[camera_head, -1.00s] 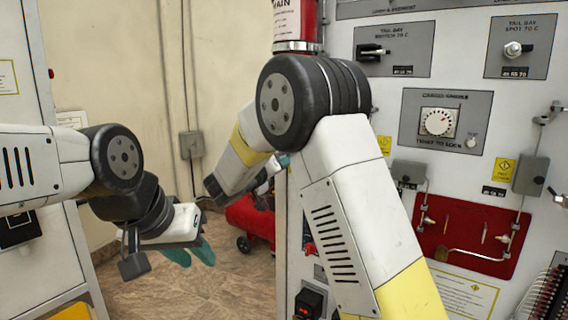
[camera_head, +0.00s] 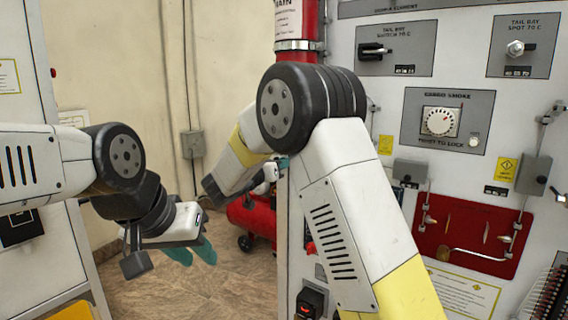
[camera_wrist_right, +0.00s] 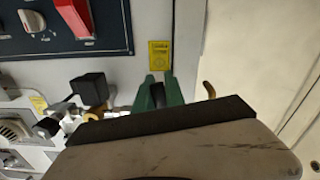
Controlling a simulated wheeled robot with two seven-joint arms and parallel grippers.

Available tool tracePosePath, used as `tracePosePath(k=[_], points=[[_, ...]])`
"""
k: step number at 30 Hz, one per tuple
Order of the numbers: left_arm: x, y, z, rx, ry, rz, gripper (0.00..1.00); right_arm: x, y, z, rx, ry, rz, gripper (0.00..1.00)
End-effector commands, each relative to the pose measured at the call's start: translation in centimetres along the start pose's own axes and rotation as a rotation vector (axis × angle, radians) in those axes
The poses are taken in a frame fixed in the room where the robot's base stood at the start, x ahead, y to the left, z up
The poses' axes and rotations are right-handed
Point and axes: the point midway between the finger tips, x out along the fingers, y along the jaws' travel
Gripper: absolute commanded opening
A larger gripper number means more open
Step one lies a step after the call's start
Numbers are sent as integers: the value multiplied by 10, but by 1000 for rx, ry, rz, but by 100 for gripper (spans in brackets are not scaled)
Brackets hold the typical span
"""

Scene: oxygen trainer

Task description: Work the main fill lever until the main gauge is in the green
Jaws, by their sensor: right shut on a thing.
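My right gripper (camera_wrist_right: 158,94) is shut on a dark piece, seen between its green fingers in the right wrist view. The piece looks like a lever handle, but most of it is hidden behind the gripper body. In the head view, my right arm covers most of that gripper, and only a bit of teal finger shows beside the panel edge. My left gripper (camera_head: 192,252) hangs at the left over the floor. Its teal fingers are apart with nothing between them. I cannot make out the main gauge in either view.
A red tank (camera_head: 252,218) stands on the floor behind my right forearm. A red switch (camera_wrist_right: 75,17) shows near the right gripper. Floor below the left gripper is clear.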

Motion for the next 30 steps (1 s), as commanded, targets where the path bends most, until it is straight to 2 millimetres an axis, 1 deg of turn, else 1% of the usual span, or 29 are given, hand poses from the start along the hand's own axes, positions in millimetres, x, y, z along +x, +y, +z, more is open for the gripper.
tracePosePath(k=[6,12,28,29,30], points=[[0,0,0,0,0,0,32,0,-5,0,128,-1,-1,0],[0,0,0,0,0,0,32,0,-8,0,200,-2,-2,0],[0,0,0,0,0,0,32,-1,-10,0,229,-2,-2,0],[0,0,0,0,0,0,32,-1,-9,0,229,-2,-2,16],[0,0,0,0,0,0,32,-1,-9,0,229,-2,-2,24]])
